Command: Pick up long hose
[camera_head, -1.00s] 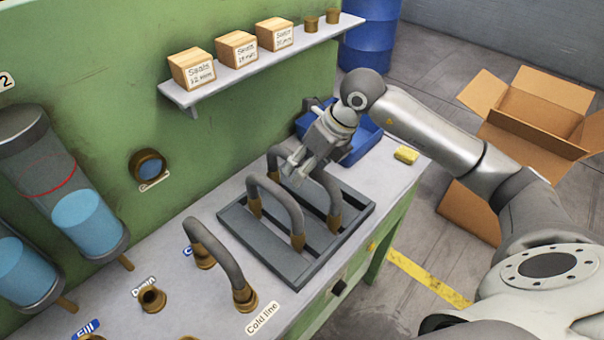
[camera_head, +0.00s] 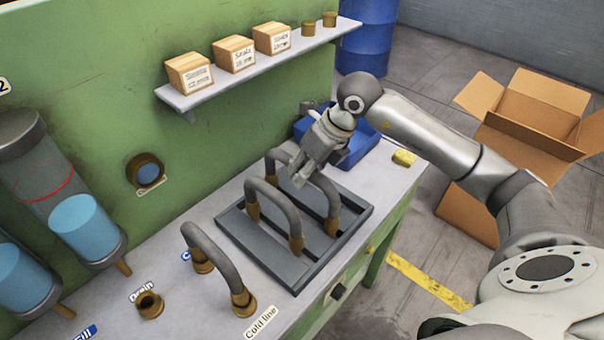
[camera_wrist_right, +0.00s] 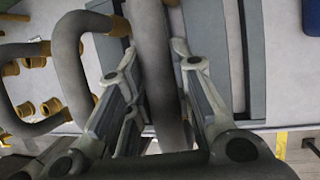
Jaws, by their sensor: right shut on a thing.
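Two grey hoses with brass ends stand as arches in a dark grey tray (camera_head: 243,237) on the bench. My right gripper (camera_head: 296,172) is at the rear hose (camera_head: 325,187), the one farther right in the tray, with its fingers on either side of the upper part. In the right wrist view this hose (camera_wrist_right: 152,50) runs between the fingers (camera_wrist_right: 155,105), and the gripper is shut on it. The other tray hose (camera_head: 279,202) stands just to the left, apart from the gripper. The hose's brass ends appear to be still in the tray. My left gripper is not in view.
Another grey hose (camera_head: 212,252) arches between brass fittings by the "Cold line" label (camera_head: 261,322). A blue bin (camera_head: 362,147) and a yellow sponge (camera_head: 404,158) are at the bench's far end. A shelf (camera_head: 230,80) with boxes hangs above. An open carton (camera_head: 530,115) stands on the floor.

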